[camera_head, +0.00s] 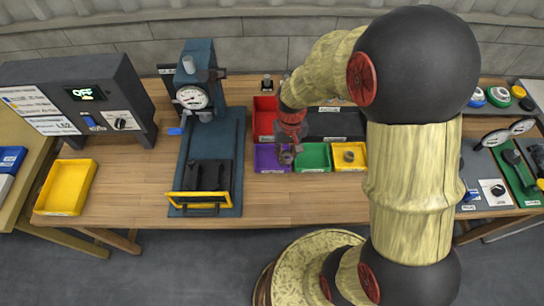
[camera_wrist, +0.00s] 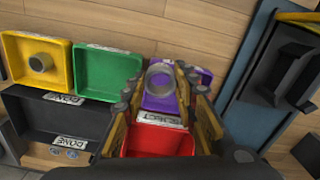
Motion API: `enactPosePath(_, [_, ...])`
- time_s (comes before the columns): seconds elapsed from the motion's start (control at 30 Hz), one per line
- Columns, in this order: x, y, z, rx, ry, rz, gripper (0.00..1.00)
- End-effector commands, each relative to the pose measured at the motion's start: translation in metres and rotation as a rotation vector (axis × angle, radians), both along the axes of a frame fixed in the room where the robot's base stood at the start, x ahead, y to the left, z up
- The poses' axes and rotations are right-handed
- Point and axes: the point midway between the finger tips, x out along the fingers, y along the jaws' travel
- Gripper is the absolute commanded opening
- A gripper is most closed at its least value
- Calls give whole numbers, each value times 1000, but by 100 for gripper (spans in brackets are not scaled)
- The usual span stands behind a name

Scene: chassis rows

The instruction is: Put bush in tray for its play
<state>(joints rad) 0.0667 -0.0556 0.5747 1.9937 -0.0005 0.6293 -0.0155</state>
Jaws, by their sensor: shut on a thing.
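My gripper (camera_wrist: 161,84) is shut on a grey metal ring-shaped bush (camera_wrist: 161,77), held between the fingertips. In the head view my gripper (camera_head: 287,152) hangs over the purple tray (camera_head: 264,158). In the wrist view the bush appears over the purple tray (camera_wrist: 165,100), which the fingers partly hide. I cannot tell the height of the bush above it. The green tray (camera_head: 313,158) beside it looks empty. The yellow tray (camera_head: 361,147) holds another bush (camera_head: 349,156). The red tray (camera_head: 264,118) is behind the purple one.
A blue gauge stand (camera_head: 212,135) with a dial and yellow handle stands left of the trays. A dark box reading OFF (camera_head: 90,95) and an empty yellow tray (camera_head: 66,187) are farther left. A black tray (camera_wrist: 50,115) labelled DONE adjoins the coloured trays.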

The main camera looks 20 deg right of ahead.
Motion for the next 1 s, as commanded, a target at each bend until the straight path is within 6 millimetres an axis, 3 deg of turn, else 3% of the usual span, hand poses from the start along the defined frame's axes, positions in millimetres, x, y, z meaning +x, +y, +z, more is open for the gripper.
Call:
enactPosePath(0.13, [32,12,-18,0,2,2,0])
enactPosePath(0.4, [63,24,-60,0,1,0,0])
enactPosePath(0.67, [74,27,-73,0,0,1,0])
enactPosePath(0.9, [75,28,-104,0,0,0,0])
enactPosePath(1.0, [75,28,-103,0,-1,0,0])
